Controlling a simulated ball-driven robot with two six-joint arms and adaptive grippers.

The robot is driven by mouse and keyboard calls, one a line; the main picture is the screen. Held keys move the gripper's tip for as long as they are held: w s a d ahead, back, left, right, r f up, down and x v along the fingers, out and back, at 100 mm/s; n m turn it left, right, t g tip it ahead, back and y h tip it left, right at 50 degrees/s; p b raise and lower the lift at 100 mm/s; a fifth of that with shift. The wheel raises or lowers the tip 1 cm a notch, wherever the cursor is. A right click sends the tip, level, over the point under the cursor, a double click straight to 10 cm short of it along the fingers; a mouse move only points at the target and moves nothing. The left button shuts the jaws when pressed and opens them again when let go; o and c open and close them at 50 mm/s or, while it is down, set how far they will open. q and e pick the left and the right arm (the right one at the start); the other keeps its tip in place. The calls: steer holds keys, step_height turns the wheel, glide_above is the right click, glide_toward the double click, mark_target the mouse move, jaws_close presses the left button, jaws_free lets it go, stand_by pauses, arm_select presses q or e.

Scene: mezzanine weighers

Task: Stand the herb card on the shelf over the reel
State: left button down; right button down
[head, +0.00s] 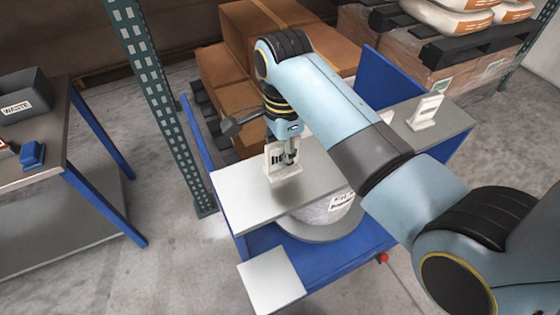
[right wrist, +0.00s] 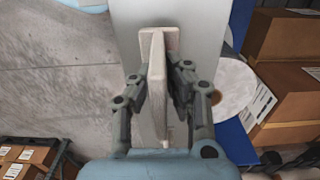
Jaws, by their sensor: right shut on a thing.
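The herb card (head: 275,157) is a small white upright card on a foot, with dark print on its face. In the head view it is upright at the left part of the grey shelf (head: 235,192), with its foot at or just above the surface; I cannot tell if it touches. My right gripper (head: 291,157) points down and is shut on the card, which shows edge-on between the fingers in the right wrist view (right wrist: 157,75). The reel (head: 322,212), pale with a white label, sits under the shelf, partly hidden by it. My left gripper is not in view.
Another white card stand (head: 426,110) stands at the shelf's right end. A green perforated post (head: 165,110) rises just left of the blue frame. Cardboard boxes (head: 222,75) are stacked behind. A table with a grey waste bin (head: 25,98) is at left.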

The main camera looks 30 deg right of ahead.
mark_target(280, 167)
steer(key=shift+w+a+f, duration=0.2)
steer(key=shift+w+f, duration=0.15)
steer(key=shift+f, duration=0.2)
step_height(280, 167, down, 2)
steer(key=shift+f+p, duration=0.25)
steer(key=shift+p, duration=0.1)
steer(key=shift+f, duration=0.45)
steer(key=shift+f, duration=0.1)
steer(key=c, duration=1.4)
jaws_free()
steer(key=shift+o, duration=0.2)
step_height(280, 167, up, 12)
steer(key=shift+r+b, duration=0.15)
steer(key=shift+b, duration=0.65)
